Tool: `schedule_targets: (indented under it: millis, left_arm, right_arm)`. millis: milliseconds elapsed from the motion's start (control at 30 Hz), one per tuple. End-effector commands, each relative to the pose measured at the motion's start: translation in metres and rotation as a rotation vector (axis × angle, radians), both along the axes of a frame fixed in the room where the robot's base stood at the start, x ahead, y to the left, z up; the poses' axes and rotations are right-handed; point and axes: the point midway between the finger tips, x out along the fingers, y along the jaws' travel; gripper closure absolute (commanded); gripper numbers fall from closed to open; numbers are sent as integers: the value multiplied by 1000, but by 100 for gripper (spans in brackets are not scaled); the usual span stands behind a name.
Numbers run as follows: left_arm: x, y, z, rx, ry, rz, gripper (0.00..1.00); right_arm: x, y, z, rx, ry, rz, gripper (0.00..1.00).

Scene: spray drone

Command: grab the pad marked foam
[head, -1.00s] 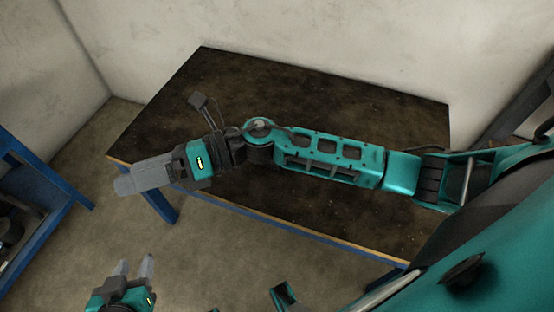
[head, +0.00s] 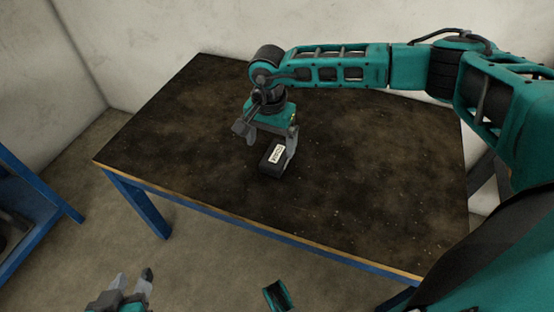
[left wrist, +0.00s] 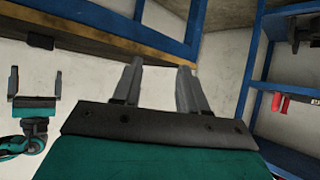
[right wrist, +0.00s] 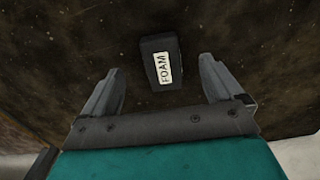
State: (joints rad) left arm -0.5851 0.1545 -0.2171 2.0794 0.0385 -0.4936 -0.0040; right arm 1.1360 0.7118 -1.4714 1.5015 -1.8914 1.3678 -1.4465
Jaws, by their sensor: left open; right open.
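The foam pad (head: 264,168) is a small black block with a white label, lying on the dark tabletop. The label reads FOAM in the right wrist view, where the pad (right wrist: 173,47) lies ahead of the fingers, roughly midway between them. My right gripper (head: 270,147) is open, pointing down just above the pad, one finger towards each side of it. It looks empty; the head view does not show the exact gap. In the left wrist view the pad (left wrist: 40,41) appears just beyond the right gripper's fingertips (left wrist: 36,76). My left gripper (head: 133,277) is open and empty, low in front of the table.
The table (head: 370,190) has a dark top, a wooden front edge and blue legs; the rest of its visible top is bare. A pale wall (head: 300,35) stands behind. A blue shelf (head: 25,205) is at the left, with open floor between it and the table.

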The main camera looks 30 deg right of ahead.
Motion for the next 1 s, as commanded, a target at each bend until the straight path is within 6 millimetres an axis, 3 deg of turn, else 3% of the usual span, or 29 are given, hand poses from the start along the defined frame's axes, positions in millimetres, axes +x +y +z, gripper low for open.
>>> schedule_targets:
  millis: [100, 367, 700, 933, 1000]
  left_arm:
    - [-1, -1, -6, -1, 7, -3, 57]
    - [1, -5, -2, -15, -1, -1, 57]
    - [-1, -10, -17, -22, 17, -8, 57]
    - [2, -12, -8, -27, 1, -11, 57]
    - [3, -12, -8, -27, 1, -11, 57]
  right_arm:
    - [0, 1, -23, 2, 2, 0, 6]
    - [0, 1, -40, 3, 0, -1, 6]
    - [-1, -1, -86, 4, 1, -2, 6]
    - [-1, -1, -87, 5, 0, -1, 6]
    - [-1, -1, -87, 5, 0, -1, 11]
